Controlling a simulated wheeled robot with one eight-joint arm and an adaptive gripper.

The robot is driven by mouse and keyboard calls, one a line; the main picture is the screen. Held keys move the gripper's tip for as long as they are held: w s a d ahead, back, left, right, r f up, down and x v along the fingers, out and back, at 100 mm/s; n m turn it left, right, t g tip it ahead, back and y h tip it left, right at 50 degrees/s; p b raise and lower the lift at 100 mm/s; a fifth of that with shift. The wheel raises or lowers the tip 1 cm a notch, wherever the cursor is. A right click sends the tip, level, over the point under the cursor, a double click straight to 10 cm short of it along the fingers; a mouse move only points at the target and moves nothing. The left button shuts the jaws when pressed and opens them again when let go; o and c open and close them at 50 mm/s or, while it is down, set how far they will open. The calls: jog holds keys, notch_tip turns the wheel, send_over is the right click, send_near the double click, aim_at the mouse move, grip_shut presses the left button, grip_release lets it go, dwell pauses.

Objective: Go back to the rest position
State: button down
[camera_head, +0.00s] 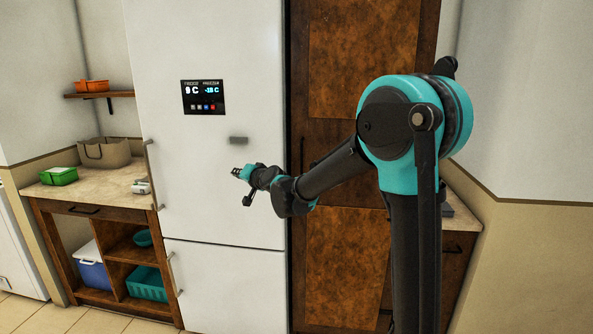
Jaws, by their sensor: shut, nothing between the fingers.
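My gripper (236,172) is at the end of my arm, in front of the white fridge (225,60). It is small in the view, and its fingers are shut with nothing held. My arm stretches left and slightly down from its large teal joint at the right. The fridge doors look closed. A gap between gripper and fridge cannot be judged from this one view.
Left of the fridge, a counter (108,188) bears a green container (59,176) and a grey-brown basket (104,153). An orange container (92,86) sits on a wall shelf (121,95). A tall brown cabinet (345,240) stands behind my arm.

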jog(key=s+d+f+g+h, duration=0.2)
jog(key=s+d+f, duration=0.6)
jog(key=s+d, duration=0.4)
jog(key=s+d+f+n+g+h, duration=0.1)
jog(key=s+d+f+g+h, duration=0.2)
jog(key=s+d+f, duration=0.6)
jog(key=s+d+f+g+h, duration=0.3)
jog(key=s+d+f, duration=0.6)
jog(key=s+d, duration=0.6)
jog(key=d+h, duration=0.2)
jog(key=d, duration=0.1)
jog(key=shift+d+n, duration=0.3)
jog(key=shift+d, duration=0.1)
jog(key=shift+a, duration=0.1)
